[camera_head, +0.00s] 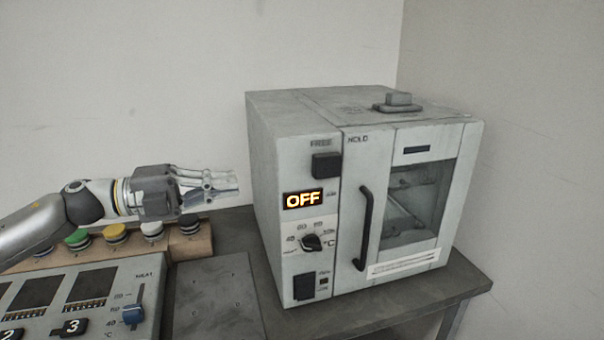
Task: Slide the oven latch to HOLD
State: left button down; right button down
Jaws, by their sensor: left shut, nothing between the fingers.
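The oven (290,115) is a grey box on the table, with its windowed door closed. The oven latch (326,165) is a dark block near the top of the front, under the label FREE. A lit display (303,199) below the latch reads OFF. My left gripper (236,184) is shut and empty. It points right, in front of the oven's left side in the picture, left of the latch and apart from it. My right gripper is not in view.
The door has a black vertical handle (364,228). A dial (311,242) and a dark switch (304,286) sit below the display. A control panel (135,275) with a blue slider and a row of coloured buttons (116,232) stand at left. Bare table (455,280) shows at right.

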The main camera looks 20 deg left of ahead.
pick_arm(q)
jog(key=p, duration=0.9)
send_near(327, 165)
jog(key=s+x, duration=0.1)
jog(key=x, duration=0.3)
jog(key=shift+w+d+f, duration=0.4)
jog(key=shift+w+d, duration=0.1)
jog(key=shift+d, duration=0.15)
